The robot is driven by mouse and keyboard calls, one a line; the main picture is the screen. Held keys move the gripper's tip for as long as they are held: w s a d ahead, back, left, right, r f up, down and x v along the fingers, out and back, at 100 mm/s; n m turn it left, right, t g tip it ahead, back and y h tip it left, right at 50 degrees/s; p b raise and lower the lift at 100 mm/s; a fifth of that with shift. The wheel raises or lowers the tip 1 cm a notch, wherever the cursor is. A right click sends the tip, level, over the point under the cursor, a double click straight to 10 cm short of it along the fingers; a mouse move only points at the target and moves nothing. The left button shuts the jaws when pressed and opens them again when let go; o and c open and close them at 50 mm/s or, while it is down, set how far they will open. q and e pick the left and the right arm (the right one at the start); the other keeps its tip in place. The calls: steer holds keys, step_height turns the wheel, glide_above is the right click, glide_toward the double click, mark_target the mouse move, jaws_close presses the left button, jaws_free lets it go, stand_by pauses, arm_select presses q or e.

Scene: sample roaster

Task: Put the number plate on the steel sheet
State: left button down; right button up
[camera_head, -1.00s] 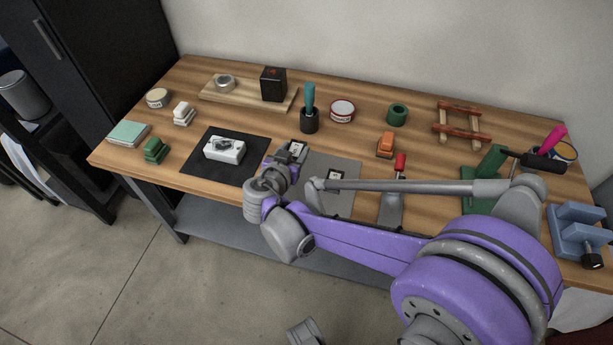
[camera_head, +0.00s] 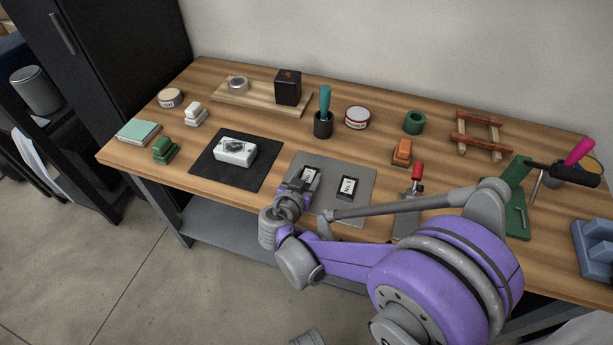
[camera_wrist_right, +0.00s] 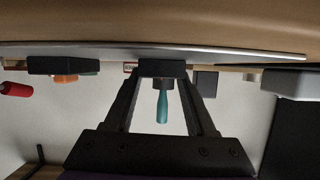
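The grey steel sheet (camera_head: 333,208) lies flat on the wooden table, right of a black mat. A small dark number plate with a white face (camera_head: 310,174) is between the fingers of my right gripper (camera_head: 304,187), over the sheet's left part. In the right wrist view this plate (camera_wrist_right: 162,68) spans the gap between the fingertips, against or very close to the sheet (camera_wrist_right: 230,52); full contact is unclear. A second number plate (camera_head: 347,187) lies on the sheet to the right, and it also shows in the right wrist view (camera_wrist_right: 55,65). My left gripper is not in view.
A white device (camera_head: 236,151) sits on the black mat (camera_head: 208,172) to the left. A red-handled scraper (camera_head: 417,172) lies right of the sheet. An orange block (camera_head: 402,151) and a teal-handled tool in a dark cup (camera_head: 323,122) stand behind it.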

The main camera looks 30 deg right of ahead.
steer(key=o, duration=0.4)
